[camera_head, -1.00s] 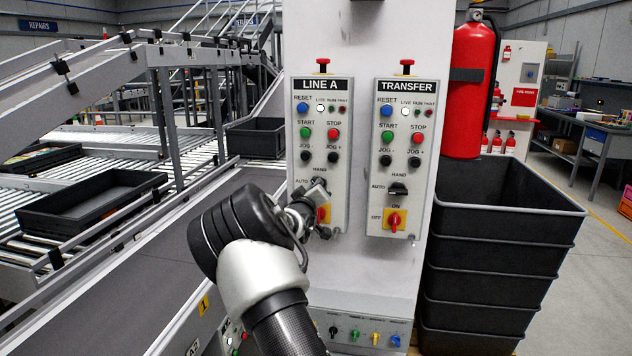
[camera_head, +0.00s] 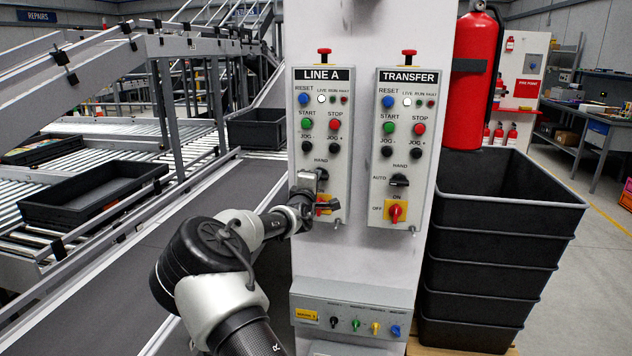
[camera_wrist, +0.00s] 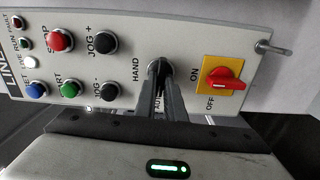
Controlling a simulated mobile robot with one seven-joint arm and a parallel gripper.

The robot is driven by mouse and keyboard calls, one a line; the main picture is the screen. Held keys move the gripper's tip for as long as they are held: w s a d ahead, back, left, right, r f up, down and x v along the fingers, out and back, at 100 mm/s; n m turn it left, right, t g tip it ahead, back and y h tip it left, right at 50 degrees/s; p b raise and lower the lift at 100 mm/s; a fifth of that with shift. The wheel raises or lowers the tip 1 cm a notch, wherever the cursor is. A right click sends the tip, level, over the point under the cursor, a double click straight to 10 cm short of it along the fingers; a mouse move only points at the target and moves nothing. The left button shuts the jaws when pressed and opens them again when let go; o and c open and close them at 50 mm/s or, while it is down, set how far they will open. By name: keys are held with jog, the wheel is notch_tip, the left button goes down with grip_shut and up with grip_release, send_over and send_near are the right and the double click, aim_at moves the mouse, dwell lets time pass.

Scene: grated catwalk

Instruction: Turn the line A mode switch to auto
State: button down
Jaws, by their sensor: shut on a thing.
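The LINE A panel (camera_head: 341,122) is a pale plate on a white column, and it also shows sideways in the wrist view (camera_wrist: 130,75). Its black mode switch (camera_wrist: 158,67) sits between the HAND mark and a mark below it, which my fingers partly cover. My gripper (camera_wrist: 161,84) is shut on the switch knob, with its narrow fingers on either side. In the head view my gripper (camera_head: 308,184) hides the knob and the AUTO mark. I cannot tell exactly which way the knob points.
A red rotary switch on a yellow plate (camera_wrist: 225,79) is close beside the fingers. The TRANSFER panel (camera_head: 403,130) with its own black mode switch (camera_head: 399,180) is to the right. Black bins (camera_head: 500,250) are stacked farther right. A conveyor (camera_head: 190,225) runs on the left.

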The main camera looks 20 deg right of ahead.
jog(key=shift+f+n, duration=0.1)
jog(key=shift+n, duration=0.4)
jog(key=c, duration=1.8)
grip_release()
jog(key=shift+c, duration=0.2)
jog(key=shift+s, duration=0.1)
jog(key=p+v, duration=0.1)
jog(key=v, duration=1.6)
jog(key=shift+s+a, duration=0.1)
jog(key=shift+a, duration=0.05)
